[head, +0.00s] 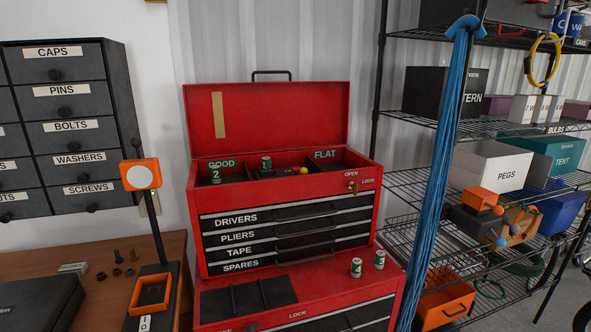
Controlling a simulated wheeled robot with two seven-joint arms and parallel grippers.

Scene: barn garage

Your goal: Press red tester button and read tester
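What looks like the tester stands on the wooden bench at the lower left. It has a dark post, an orange head (141,174) with a plain white round face, and an orange open cradle (151,293) on a dark base. I see no needle or reading on the face, and no red button in view. Battery 2 (216,177) stands in the top tray's GOOD compartment. Battery 1 (266,163) stands in the middle compartment. Battery 4 (356,267) and battery 3 (380,259) stand on the lower chest's top. Neither gripper is in view.
The red tool chest (290,215) has its lid open; its FLAT compartment is at the right. Dark drawers (70,125) hang at the left. Bolts and a dark case (38,303) lie on the wooden bench (100,258). A blue rope (440,170) hangs before wire shelves at the right.

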